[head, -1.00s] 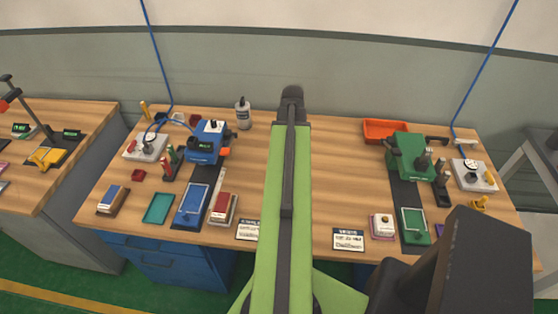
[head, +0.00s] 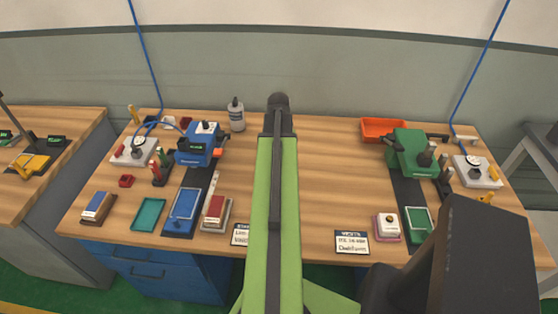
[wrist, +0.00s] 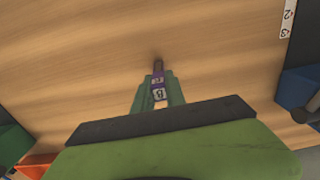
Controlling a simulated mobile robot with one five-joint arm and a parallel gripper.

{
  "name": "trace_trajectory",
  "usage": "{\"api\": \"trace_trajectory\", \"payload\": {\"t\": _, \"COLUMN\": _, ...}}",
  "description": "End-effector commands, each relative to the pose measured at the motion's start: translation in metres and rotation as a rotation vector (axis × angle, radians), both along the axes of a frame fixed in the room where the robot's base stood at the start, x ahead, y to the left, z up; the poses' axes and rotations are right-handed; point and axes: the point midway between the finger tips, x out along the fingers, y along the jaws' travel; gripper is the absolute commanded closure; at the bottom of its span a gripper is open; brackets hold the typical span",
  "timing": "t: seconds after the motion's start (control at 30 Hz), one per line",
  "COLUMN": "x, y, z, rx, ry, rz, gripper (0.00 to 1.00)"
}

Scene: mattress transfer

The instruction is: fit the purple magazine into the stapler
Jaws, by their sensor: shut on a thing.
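In the wrist view my gripper (wrist: 157,76) has its green fingers shut on the purple magazine (wrist: 158,84), which carries small white labels. A dark tip sticks out past the fingers. They are over bare wood, apart from any machine. In the head view my arm's end hides the gripper and magazine. A blue bench machine (head: 198,148) stands at left and a green one (head: 412,152) at right, each with a dark strip in front. I cannot tell which is the stapler.
The wooden table (head: 335,170) is clear in the middle. An orange tray (head: 383,128) and a bottle (head: 236,116) stand at the back. Gauge blocks stand at both sides. A teal tray (head: 149,214), a red-topped block (head: 216,211) and a sign card (head: 352,242) lie along the front.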

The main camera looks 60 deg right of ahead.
Motion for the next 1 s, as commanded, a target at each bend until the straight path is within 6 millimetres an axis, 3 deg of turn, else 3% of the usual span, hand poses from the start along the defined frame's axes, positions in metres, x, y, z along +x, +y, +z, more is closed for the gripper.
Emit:
{"api": "trace_trajectory", "payload": {"t": 0.03, "x": 0.000, "y": 0.000, "z": -0.001, "rx": 0.000, "ry": 0.000, "rz": -0.001, "gripper": 0.80}}
{"api": "trace_trajectory", "payload": {"t": 0.17, "x": -0.001, "y": -0.001, "z": 0.000, "rx": 0.000, "ry": 0.000, "rz": -0.001, "gripper": 0.63}}
{"api": "trace_trajectory", "payload": {"t": 0.57, "x": -0.001, "y": -0.001, "z": 0.005, "rx": 0.000, "ry": 0.000, "rz": -0.002, "gripper": 0.62}}
{"api": "trace_trajectory", "payload": {"t": 0.77, "x": -0.001, "y": -0.001, "z": 0.032, "rx": 0.000, "ry": 0.000, "rz": -0.003, "gripper": 0.62}}
{"api": "trace_trajectory", "payload": {"t": 1.0, "x": -0.002, "y": -0.001, "z": 0.085, "rx": 0.000, "ry": 0.000, "rz": -0.003, "gripper": 0.62}}
